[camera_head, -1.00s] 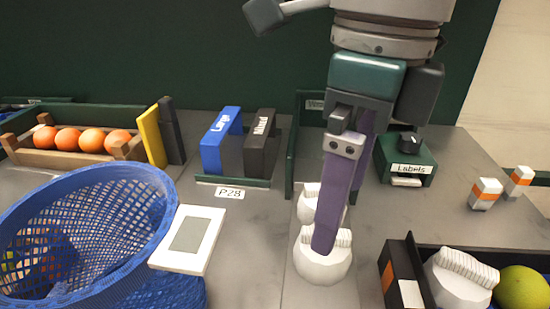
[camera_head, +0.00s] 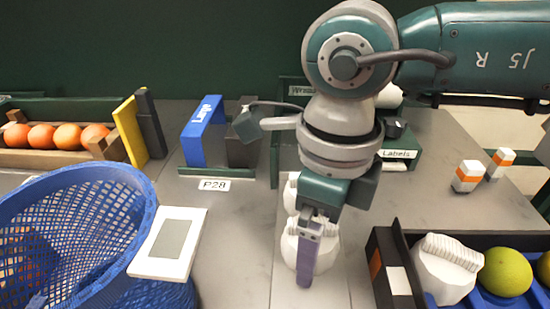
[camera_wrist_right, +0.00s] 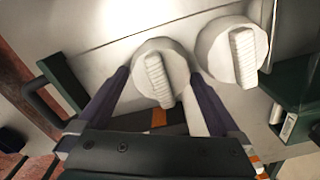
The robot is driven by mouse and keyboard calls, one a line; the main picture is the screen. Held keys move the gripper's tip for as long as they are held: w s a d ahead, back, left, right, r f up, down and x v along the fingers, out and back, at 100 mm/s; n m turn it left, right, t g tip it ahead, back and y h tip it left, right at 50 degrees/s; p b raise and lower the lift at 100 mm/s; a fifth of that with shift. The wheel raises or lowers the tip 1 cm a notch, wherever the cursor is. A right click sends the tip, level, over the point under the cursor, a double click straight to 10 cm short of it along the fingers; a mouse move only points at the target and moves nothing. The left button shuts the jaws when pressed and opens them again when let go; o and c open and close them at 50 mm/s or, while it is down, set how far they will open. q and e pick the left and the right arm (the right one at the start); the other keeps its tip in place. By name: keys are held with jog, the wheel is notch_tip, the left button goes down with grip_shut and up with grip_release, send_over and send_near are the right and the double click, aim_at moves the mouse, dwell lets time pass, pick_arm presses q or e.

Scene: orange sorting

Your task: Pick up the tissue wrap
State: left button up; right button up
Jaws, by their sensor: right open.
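White, rounded tissue wraps with ridged tops stand in a row on a pale strip. The near tissue wrap (camera_head: 328,252) is partly hidden by my right gripper (camera_head: 307,272), and the far tissue wrap (camera_head: 290,196) is just behind it. In the right wrist view, my open purple fingers (camera_wrist_right: 160,78) reach to either side of the near wrap (camera_wrist_right: 160,72). Whether they touch it, I cannot tell. The other wrap (camera_wrist_right: 233,50) is at upper right, outside the fingers. A third wrap (camera_head: 445,268) sits in the dark crate. My left gripper is not in view.
The dark crate (camera_head: 380,270) at lower right also holds a yellow-green fruit (camera_head: 506,272). A green Labels box (camera_head: 400,152) stands behind. A blue mesh basket (camera_head: 90,215) and a white scale-like panel (camera_head: 168,243) are at left. Grey tabletop between panel and wraps is clear.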

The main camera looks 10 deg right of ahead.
jog(key=shift+c, duration=0.4)
jog(key=c, duration=0.9)
jog(key=shift+r, duration=0.1)
